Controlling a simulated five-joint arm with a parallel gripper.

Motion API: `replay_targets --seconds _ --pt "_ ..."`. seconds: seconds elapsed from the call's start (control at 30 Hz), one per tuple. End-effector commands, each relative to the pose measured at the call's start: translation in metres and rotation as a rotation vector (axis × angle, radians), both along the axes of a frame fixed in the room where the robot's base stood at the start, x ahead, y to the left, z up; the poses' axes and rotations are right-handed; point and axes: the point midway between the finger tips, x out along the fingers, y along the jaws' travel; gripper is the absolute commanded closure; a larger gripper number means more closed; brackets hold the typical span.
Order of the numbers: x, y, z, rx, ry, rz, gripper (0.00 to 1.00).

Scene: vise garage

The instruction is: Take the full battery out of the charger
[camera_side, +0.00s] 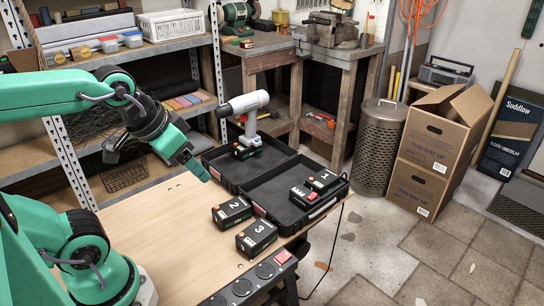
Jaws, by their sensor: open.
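My gripper (196,168) hangs above the left part of the table, left of the black case and up-left of the batteries; it is open, with nothing seen in it. Black batteries marked 2 (232,212) and 3 (257,238) rest on the table in front of the case. A battery marked 1 (323,181) and a black block with a red mark (303,196) sit at the right end of the case. A cable runs from there down past the table edge. I cannot tell which part is the charger, or any charge lights.
The open black case (268,198) takes up the table's far right. A white and grey drill (245,118) stands upright in its left half. A power strip (242,287) with a red switch lies along the front edge. The table's left part (160,215) is clear.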

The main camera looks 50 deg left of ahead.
Motion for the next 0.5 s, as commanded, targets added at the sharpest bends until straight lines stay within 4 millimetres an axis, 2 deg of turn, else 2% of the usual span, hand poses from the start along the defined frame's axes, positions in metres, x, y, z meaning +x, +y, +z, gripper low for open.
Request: replay_targets --seconds 0.27,0.5 --pt "0.027 -0.001 0.018 -0.002 0.034 -0.001 0.35" --pt "0.071 -0.003 0.039 -0.004 0.086 -0.001 0.35"
